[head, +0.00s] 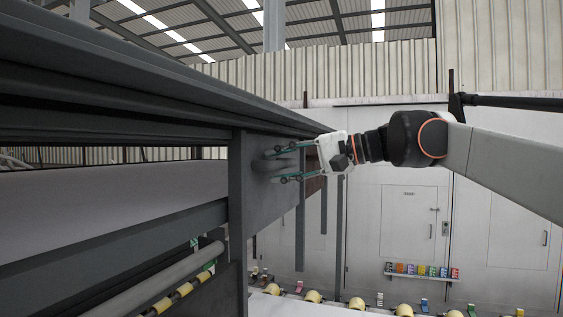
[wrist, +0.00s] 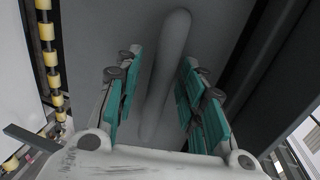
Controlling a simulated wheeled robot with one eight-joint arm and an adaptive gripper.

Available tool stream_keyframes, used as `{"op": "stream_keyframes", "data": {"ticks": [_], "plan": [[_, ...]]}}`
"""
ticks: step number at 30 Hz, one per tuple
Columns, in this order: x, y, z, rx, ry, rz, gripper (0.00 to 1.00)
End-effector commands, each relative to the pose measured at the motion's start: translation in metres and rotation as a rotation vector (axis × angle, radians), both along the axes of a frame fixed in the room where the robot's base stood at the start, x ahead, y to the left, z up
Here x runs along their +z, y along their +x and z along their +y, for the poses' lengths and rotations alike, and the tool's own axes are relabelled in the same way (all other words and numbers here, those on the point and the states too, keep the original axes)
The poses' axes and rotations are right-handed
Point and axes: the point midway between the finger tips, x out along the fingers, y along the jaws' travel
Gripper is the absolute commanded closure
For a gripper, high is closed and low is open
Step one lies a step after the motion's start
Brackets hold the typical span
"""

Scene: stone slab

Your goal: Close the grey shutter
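The grey shutter (head: 262,218) is a flat grey panel at the side of the dark frame in the head view. It fills the upper middle of the wrist view (wrist: 100,20). A rounded grey bar handle (wrist: 172,48) stands out from it. My gripper (head: 277,165) is at the panel, reaching in from the right. In the wrist view my gripper (wrist: 158,80) is open, with its teal finger pads on either side of the handle. Gaps show between pads and handle, so it does not appear gripped. In the head view the fingers partly hide the handle.
A large dark grey frame (head: 120,90) fills the left, with a pale slab (head: 110,205) inside it. Yellow rollers (head: 357,303) run along the bottom. A white wall with doors (head: 408,220) and a shelf of coloured boxes (head: 422,271) stands behind.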

Motion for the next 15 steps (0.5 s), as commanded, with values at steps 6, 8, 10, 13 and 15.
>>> {"op": "stream_keyframes", "data": {"ticks": [6, 8, 10, 13, 15], "plan": [[-0.0013, 0.0016, 0.0044, 0.000, 0.000, 0.000, 0.63], [-0.0013, 0.0016, 0.0043, 0.000, 0.000, 0.000, 0.63], [-0.0012, 0.0015, 0.0042, 0.000, 0.000, 0.000, 0.63], [-0.0012, 0.0015, 0.0041, 0.000, 0.000, 0.000, 0.81], [-0.0011, 0.0014, 0.0040, 0.000, 0.000, 0.000, 0.97]]}}
